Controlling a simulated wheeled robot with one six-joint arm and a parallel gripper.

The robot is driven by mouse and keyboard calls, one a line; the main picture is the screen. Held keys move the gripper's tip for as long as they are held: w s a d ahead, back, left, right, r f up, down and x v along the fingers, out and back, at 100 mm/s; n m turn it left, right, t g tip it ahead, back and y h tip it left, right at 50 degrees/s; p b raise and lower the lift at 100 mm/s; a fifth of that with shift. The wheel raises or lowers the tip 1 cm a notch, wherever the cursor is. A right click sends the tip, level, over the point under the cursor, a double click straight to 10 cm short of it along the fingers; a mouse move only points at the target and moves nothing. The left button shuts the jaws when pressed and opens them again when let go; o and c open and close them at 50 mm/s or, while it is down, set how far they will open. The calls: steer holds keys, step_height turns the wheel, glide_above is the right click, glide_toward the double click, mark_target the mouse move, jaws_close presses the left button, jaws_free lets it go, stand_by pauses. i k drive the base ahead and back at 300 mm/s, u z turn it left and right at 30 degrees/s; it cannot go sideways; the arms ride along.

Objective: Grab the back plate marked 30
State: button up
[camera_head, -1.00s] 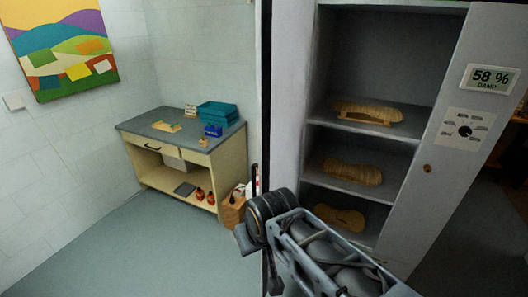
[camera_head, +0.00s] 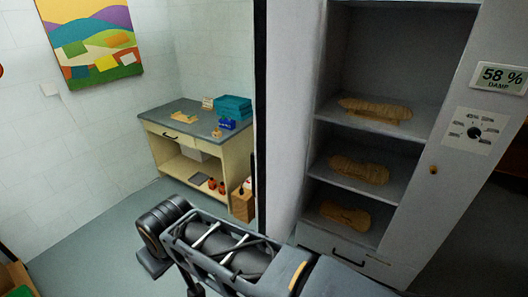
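Three pale wooden violin plates lie on the shelves of an open grey cabinet (camera_head: 430,165) on the right. The top plate (camera_head: 375,109) is on the upper shelf, the middle plate (camera_head: 359,170) on the middle shelf, and the bottom plate (camera_head: 345,215) on the lowest shelf. No number can be read on any of them from here. My arm reaches across the lower middle of the view, in front of and to the left of the cabinet, apart from the plates. My gripper's fingers cannot be made out.
The cabinet carries a display (camera_head: 502,78) reading 58 % DAMP and a dial (camera_head: 474,132). A drawer (camera_head: 345,257) is below the shelves. A workbench (camera_head: 190,128) with a blue tray (camera_head: 234,107) stands at the back left. The floor (camera_head: 100,232) before it is clear.

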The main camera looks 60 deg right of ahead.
mark_target(377, 174)
steer(key=i, duration=1.1)
steer(key=z, duration=5.2)
steer(key=i, duration=1.4)
steer(key=u, duration=2.35)
